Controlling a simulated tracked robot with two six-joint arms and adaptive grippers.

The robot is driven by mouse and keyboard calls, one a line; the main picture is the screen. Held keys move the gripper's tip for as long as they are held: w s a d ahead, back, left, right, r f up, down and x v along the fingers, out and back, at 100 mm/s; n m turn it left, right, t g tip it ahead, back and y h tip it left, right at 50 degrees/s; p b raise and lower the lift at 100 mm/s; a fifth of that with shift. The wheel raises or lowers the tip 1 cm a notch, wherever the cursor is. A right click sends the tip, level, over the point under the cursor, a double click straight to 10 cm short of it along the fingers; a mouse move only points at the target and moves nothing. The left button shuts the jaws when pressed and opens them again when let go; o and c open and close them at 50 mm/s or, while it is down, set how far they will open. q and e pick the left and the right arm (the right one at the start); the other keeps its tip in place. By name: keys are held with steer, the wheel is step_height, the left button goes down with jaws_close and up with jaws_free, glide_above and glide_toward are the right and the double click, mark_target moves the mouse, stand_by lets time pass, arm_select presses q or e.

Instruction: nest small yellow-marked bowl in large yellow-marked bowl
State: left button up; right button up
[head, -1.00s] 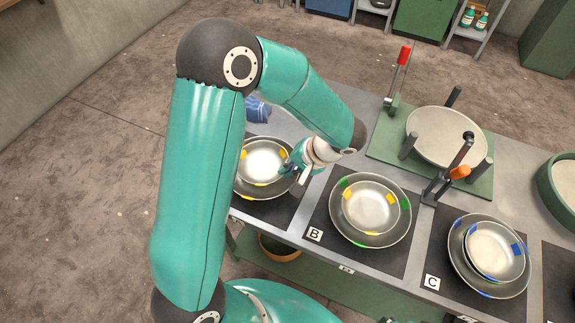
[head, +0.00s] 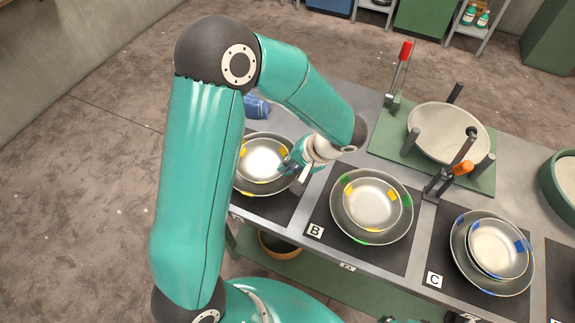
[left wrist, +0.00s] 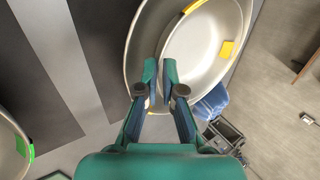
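A small yellow-marked bowl (head: 262,158) sits inside the large yellow-marked bowl (head: 250,188) on the leftmost dark mat. In the left wrist view the small bowl (left wrist: 205,45) and the large bowl (left wrist: 140,45) show nested, with the small one toward the right. My left gripper (head: 290,165) is at the right side of this pair. In the left wrist view its fingertips (left wrist: 160,75) are a narrow gap apart at the small bowl's rim. I cannot tell whether they touch the rim. My right gripper is out of view.
On mat B a small yellow-marked bowl (head: 371,204) sits in a large green-marked bowl (head: 345,224). On mat C a small blue-marked bowl (head: 497,248) sits in a large blue-marked bowl (head: 462,262). A clamped pale bowl (head: 447,130) stands on a green plate (head: 385,150) behind.

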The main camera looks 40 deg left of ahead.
arm_select(q)
steer(key=shift+r, duration=0.1)
stand_by(0.3)
steer(key=shift+p+v, duration=0.45)
steer(key=shift+v, duration=1.05)
steer(key=shift+d, duration=0.1)
steer(key=o, duration=0.6)
steer(key=shift+c, duration=0.2)
steer(key=shift+r, duration=0.1)
step_height(320, 180, up, 5)
steer(key=p, duration=0.2)
steer(key=shift+p, duration=0.4)
